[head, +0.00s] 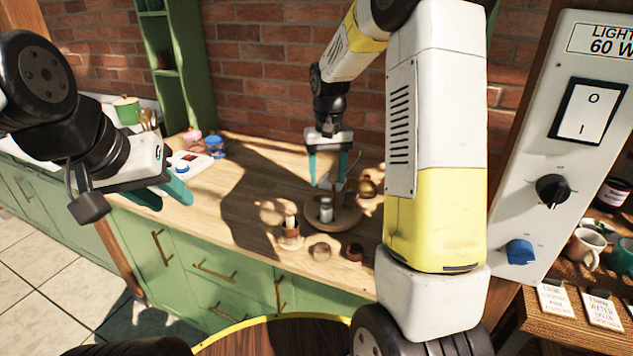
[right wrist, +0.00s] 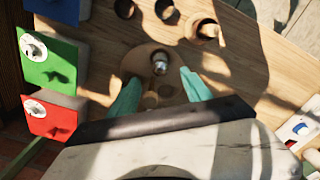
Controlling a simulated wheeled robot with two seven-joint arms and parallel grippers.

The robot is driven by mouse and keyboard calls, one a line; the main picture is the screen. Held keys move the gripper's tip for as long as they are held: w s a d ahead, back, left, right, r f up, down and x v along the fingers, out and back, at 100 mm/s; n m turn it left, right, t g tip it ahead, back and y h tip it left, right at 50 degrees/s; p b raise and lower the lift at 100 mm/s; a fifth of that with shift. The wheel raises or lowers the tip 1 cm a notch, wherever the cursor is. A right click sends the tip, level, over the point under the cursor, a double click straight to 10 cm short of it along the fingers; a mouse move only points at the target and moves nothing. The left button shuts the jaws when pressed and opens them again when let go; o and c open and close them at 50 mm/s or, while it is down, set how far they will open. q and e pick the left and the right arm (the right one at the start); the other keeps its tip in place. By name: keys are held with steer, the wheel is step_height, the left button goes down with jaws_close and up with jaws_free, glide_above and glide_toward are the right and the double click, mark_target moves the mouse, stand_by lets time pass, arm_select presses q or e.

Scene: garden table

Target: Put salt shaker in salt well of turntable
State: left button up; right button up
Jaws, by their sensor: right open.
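The salt shaker (head: 326,212), a small clear jar with a metal top, stands upright on the round wooden turntable (head: 346,216). I cannot tell whether its base is down in a well. In the right wrist view, the shaker (right wrist: 159,64) shows on the turntable (right wrist: 138,60), just beyond and between the fingertips. My right gripper (head: 328,181) is open above the shaker, its teal fingers pointing down and apart from it. The right gripper (right wrist: 159,75) shows nothing between its fingers. My left gripper (head: 174,204) looks open and empty, off to the left at the counter's front edge.
Wooden cups (head: 290,238) stand in front of the turntable, one with something in it. An amber jar (head: 367,187) is at its back right. Pink and blue-lidded jars (head: 215,146) stand at the back left. A switch panel (head: 575,110) rises at right. The left counter is mostly clear.

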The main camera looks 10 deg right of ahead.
steer(key=shift+r, duration=0.45)
steer(key=s+r+t+y, duration=0.1)
steer(key=s+r+t, duration=0.1)
steer(key=s+r, duration=0.75)
steer(key=s+a+r+t, duration=0.1)
steer(key=s+r+t, duration=0.1)
steer(key=s, duration=0.5)
steer(key=s+a+r+t+y, duration=0.1)
steer(key=s+t, duration=0.1)
steer(key=s, duration=0.5)
steer(key=shift+s+r+n, duration=0.3)
steer(key=shift+s+r, duration=0.05)
steer(key=shift+a, duration=0.1)
steer(key=shift+c, duration=0.5)
